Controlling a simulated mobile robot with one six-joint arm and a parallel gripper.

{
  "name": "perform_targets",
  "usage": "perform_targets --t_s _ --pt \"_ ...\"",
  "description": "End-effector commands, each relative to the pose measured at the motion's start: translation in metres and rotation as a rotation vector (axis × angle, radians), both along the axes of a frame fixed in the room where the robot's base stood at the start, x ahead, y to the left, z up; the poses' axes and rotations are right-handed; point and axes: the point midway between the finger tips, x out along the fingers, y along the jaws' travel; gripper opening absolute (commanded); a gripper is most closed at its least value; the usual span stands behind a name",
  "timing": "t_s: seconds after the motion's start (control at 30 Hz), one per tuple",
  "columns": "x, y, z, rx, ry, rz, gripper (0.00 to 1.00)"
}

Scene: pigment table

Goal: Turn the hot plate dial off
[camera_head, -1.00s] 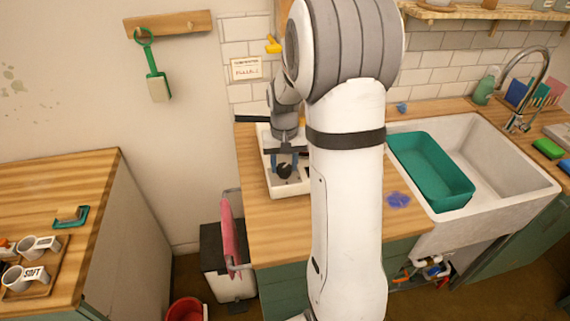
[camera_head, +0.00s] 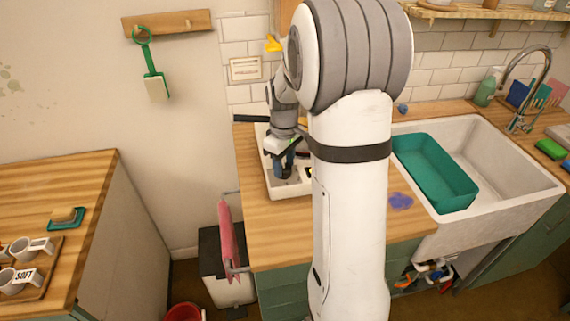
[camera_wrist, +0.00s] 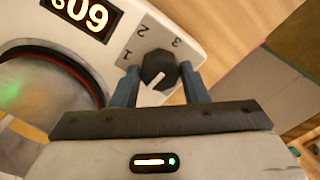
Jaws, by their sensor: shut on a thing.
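The hot plate (camera_head: 290,193) is a white unit on the wooden counter, left of the sink; my arm covers part of it. In the wrist view its white panel (camera_wrist: 160,22) carries a glowing number display (camera_wrist: 82,13) and a round plate with a red-edged dark rim at left. In the head view my gripper (camera_head: 284,168) hides the dial.
A teal tub (camera_head: 435,172) stands in the white sink (camera_head: 510,175) at right. A blue-purple smear (camera_head: 400,201) marks the counter. A pink cloth (camera_head: 227,237) hangs at the counter's left side. A separate wooden counter (camera_head: 60,180) with mugs is at left.

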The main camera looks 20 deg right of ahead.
Motion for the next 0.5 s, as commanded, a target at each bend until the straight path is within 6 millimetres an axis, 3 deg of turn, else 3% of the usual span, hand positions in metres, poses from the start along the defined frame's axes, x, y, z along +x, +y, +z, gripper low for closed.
perform_targets --t_s 0.5 --pt "0.0003 0.0002 0.0006 0.001 -0.001 0.076 0.18"
